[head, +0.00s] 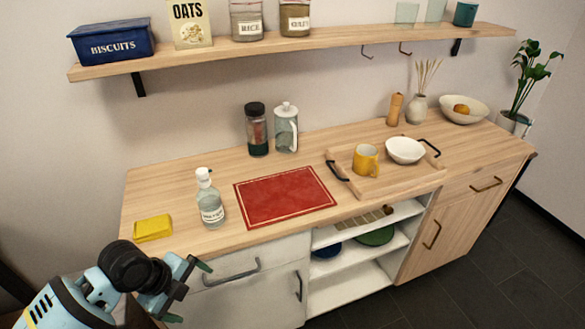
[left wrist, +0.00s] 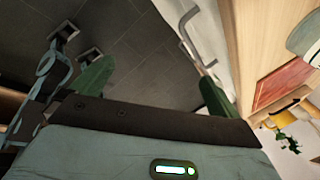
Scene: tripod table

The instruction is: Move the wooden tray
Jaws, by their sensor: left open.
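The wooden tray (head: 400,181) lies on the right half of the counter in the head view, with a black handle at its left end and another at its right end. A yellow mug (head: 365,160) and a white bowl (head: 405,150) stand on it. My left gripper (head: 188,290) is open and empty, in front of the counter's left end and far from the tray. Its two green-tipped fingers (left wrist: 155,88) are spread in the left wrist view, with dark floor between them. The mug (left wrist: 272,120) shows small at the right there. My right gripper is not seen.
A red mat (head: 285,197) lies left of the tray. A clear bottle (head: 209,200) and yellow sponge (head: 153,228) stand near my left gripper. A jar (head: 257,130), jug (head: 286,128), pepper mill (head: 395,109) and fruit bowl (head: 463,109) line the back. A shelf (head: 330,40) hangs above.

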